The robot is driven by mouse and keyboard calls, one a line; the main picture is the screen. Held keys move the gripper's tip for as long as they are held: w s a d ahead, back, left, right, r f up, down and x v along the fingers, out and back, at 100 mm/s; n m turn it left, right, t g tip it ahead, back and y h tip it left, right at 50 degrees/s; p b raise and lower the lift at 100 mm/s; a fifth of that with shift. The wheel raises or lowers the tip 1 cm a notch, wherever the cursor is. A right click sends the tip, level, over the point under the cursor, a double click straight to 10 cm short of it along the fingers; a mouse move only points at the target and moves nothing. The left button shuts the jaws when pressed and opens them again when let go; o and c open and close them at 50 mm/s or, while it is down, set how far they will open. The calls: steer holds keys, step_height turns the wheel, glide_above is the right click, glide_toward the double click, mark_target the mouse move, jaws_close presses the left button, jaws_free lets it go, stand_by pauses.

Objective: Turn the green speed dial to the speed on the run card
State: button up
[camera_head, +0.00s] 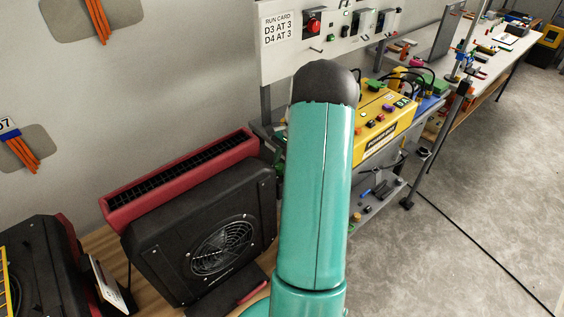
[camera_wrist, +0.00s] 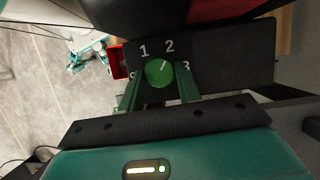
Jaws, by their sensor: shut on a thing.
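The green speed dial (camera_wrist: 159,72) is in the wrist view on a dark panel with white numerals 1, 2 and 3. Its white pointer line leans up and right, roughly toward the 2. A numeral at the lower left is mostly hidden by a finger. My gripper (camera_wrist: 160,82) has one green finger on each side of the dial and is shut on it. The run card (camera_head: 279,29) on the white board in the head view reads D3 AT 3 and D4 AT 3. My gripper and the dial do not show in the head view.
A black fan unit (camera_head: 205,240) with a red top stands at the lower left, with another dark unit (camera_head: 38,262) beside it. A yellow power box (camera_head: 385,125) sits on a cart behind my teal arm. Open grey floor (camera_head: 480,190) lies at right.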

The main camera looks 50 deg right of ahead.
steer(key=m, duration=0.2)
steer(key=m+t, duration=0.1)
steer(key=m, duration=0.1)
steer(key=m+t+h, duration=0.1)
steer(key=m, duration=0.1)
steer(key=shift+s+a, duration=0.1)
steer(key=shift+s, duration=0.15)
steer(key=m, duration=0.2)
steer(key=m+t+h, duration=0.1)
steer(key=m, duration=0.1)
steer(key=shift+s+a+m+h, duration=0.1)
steer(key=shift+m+h, duration=0.2)
steer(key=shift+m, duration=0.1)
steer(key=o, duration=1)
steer(key=shift+c, duration=0.2)
steer(key=v, duration=1.4)
steer(key=shift+s, duration=0.2)
steer(key=shift+a+f, duration=0.1)
steer(key=shift+a, duration=0.05)
